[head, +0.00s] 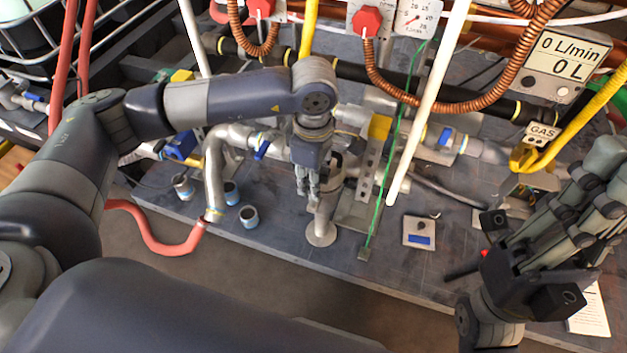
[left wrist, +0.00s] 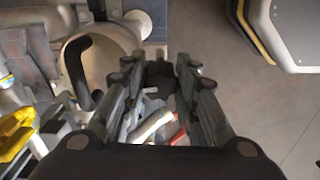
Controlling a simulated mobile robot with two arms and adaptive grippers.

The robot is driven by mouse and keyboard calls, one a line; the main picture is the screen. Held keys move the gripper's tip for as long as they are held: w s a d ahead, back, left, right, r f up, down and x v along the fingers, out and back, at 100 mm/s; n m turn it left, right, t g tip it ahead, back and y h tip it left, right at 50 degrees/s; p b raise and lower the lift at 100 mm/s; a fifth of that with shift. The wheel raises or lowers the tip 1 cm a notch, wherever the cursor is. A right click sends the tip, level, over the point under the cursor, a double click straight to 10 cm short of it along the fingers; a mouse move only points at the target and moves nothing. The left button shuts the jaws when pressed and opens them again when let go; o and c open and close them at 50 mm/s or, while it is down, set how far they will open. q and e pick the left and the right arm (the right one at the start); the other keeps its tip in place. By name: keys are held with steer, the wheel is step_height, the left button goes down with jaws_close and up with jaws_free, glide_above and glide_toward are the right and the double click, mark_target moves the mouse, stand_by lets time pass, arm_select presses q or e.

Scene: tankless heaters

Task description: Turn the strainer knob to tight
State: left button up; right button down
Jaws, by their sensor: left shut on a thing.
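The strainer (head: 324,214) is a beige-grey metal fitting with a round foot, standing near the front edge of the grey platform. My left gripper (head: 309,196) points down at its upper left side, its fingers close together on what appears to be the strainer knob. The knob itself is hidden by the fingers, so its setting cannot be read. In the left wrist view the fingers (left wrist: 160,80) reach forward beside a pale round pipe fitting (left wrist: 122,38) with a black curved piece. My right gripper (head: 560,220) is empty at the right, its fingers spread and pointing up and right.
A white rod (head: 430,100) and a green cord (head: 390,150) cross just right of the strainer. Pipes with blue valve handles (head: 262,149) lie left of it. Small cups (head: 249,216) and a scale-like box (head: 420,232) stand on the platform. Floor is clear in front.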

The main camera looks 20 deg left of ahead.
arm_select(q)
steer(key=shift+m, duration=0.6)
steer(key=o, duration=1.1)
step_height(320, 180, up, 12)
stand_by(0.4)
